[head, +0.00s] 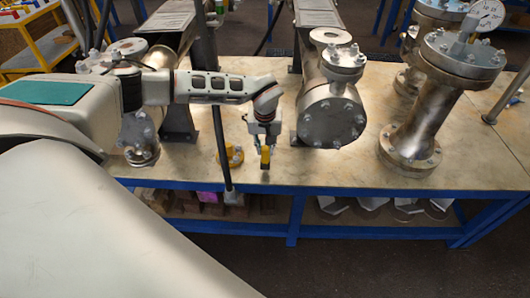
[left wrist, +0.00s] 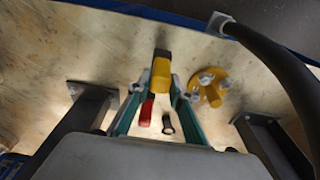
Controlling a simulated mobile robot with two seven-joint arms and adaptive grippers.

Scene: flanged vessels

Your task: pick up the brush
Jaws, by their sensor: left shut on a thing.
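The brush (head: 265,155) is a small yellow piece with a dark end, upright near the front edge of the table. In the left wrist view the brush (left wrist: 161,72) sits between the two fingertips, its dark end pointing away from the palm. My left gripper (head: 265,141) points down from above and is shut on the brush; its fingers flank it in the left wrist view (left wrist: 161,88). I cannot tell whether the dark end touches the tabletop. My right gripper is in neither view.
A yellow bolted flange (head: 232,157) lies close beside the brush. A dark pole (head: 220,150) stands nearby. A large flanged vessel (head: 331,112) is to the right.

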